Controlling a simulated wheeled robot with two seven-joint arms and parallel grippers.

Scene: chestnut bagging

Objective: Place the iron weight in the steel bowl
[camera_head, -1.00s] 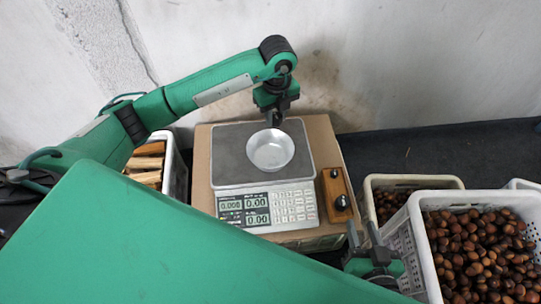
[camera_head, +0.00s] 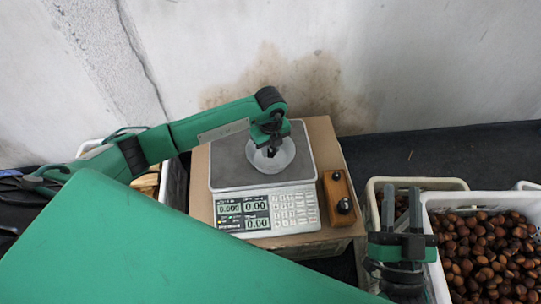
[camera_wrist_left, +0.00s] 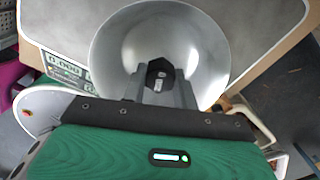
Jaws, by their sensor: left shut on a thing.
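The steel bowl (camera_head: 286,160) stands on the weighing scale's plate. My left gripper (camera_head: 270,150) is over the bowl, pointing down into it. In the left wrist view, the left gripper (camera_wrist_left: 160,90) is shut on a small dark iron weight (camera_wrist_left: 160,72). The weight shows against the bowl's inside (camera_wrist_left: 205,55); whether it touches the bottom cannot be told. The scale's display (camera_head: 243,208) reads 0.000. My right gripper (camera_head: 402,210) is open and empty, its two fingers apart, in front of the chestnut crates.
The scale (camera_head: 225,165) sits on a cardboard box (camera_head: 325,145). A wooden block (camera_head: 334,185) with a dark round knob (camera_head: 344,205) lies right of the scale. White crates of chestnuts (camera_head: 480,250) stand at the right. A crate of wood pieces is partly hidden at left.

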